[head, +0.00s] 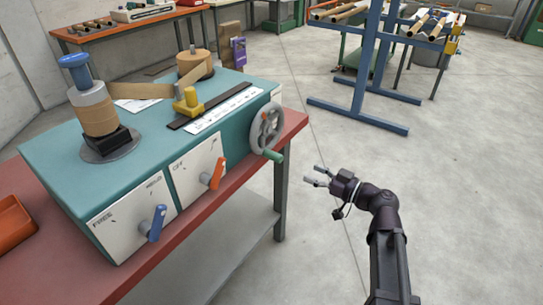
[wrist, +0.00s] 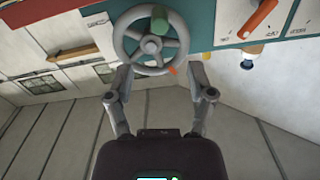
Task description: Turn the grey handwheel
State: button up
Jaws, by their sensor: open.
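The grey handwheel (head: 266,128) is mounted on the right end of the teal winder's front, with a green handle (head: 273,155) at its lower rim. In the wrist view the handwheel (wrist: 130,45) is ahead of the fingers, with its green handle (wrist: 159,20) at the top of the picture. My gripper (head: 318,176) is open and empty, to the right of and a little below the wheel, apart from it in the head view. In the wrist view my gripper (wrist: 162,82) has its two fingers spread below the wheel; contact cannot be told there.
The winder (head: 60,165) stands on a red-topped bench (head: 292,124). An orange lever (head: 213,175) and a blue lever (head: 156,224) stick out from its front. An orange tray (head: 12,228) lies at the left. A blue rack (head: 360,110) stands behind; the floor around my arm is clear.

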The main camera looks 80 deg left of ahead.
aim_at(265, 153)
jog(key=shift+s, duration=0.1)
jog(key=x, duration=1.3)
jog(key=shift+s+a, duration=0.25)
grip_shut()
